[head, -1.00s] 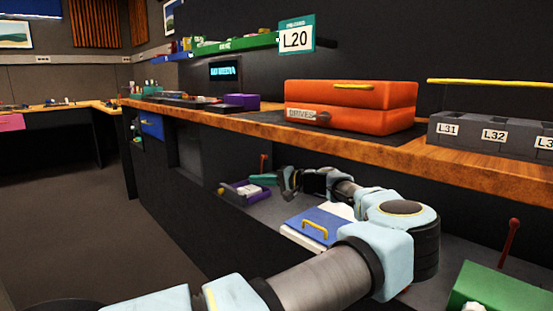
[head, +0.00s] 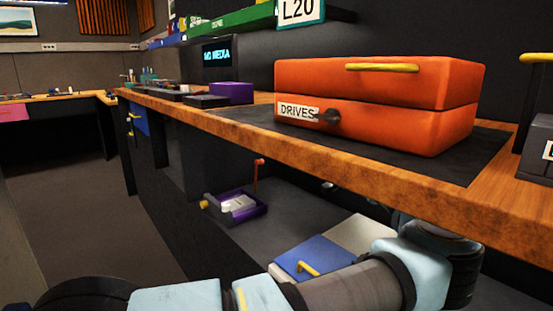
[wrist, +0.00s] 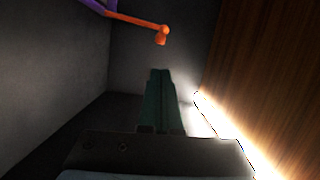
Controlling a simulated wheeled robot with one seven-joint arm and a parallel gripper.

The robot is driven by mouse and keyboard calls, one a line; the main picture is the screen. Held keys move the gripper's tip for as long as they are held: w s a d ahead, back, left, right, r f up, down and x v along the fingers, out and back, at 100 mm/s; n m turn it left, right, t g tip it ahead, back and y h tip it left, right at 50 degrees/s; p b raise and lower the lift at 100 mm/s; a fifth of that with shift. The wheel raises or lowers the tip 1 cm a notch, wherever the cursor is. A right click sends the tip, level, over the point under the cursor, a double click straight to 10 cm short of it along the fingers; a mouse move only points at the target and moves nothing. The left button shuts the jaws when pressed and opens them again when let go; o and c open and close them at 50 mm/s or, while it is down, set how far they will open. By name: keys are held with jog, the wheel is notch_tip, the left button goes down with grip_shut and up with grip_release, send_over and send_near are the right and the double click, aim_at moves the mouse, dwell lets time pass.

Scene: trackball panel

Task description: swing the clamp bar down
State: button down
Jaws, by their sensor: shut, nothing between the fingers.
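The orange clamp bar (head: 258,174) stands upright at the back of a purple tray (head: 262,208) on the low shelf. In the wrist view the bar (wrist: 138,21) runs from a purple part (wrist: 98,6) at the top left to a knobbed end. My gripper (wrist: 160,72) shows there as dark green fingers, shut and empty. Its tips lie just below the knob in the picture, and I see no contact.
The wooden counter (head: 300,160) overhangs the shelf; its wooden side (wrist: 262,75) is close on the right in the wrist view. An orange case (head: 385,105) stands on the counter. A blue and white box with a yellow handle (head: 312,252) sits on the shelf. Grey shelf lies between box and tray.

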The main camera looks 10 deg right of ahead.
jog(key=x, duration=1)
jog(key=shift+b, duration=0.3)
jog(key=shift+s+a, duration=0.1)
jog(key=shift+a, duration=0.1)
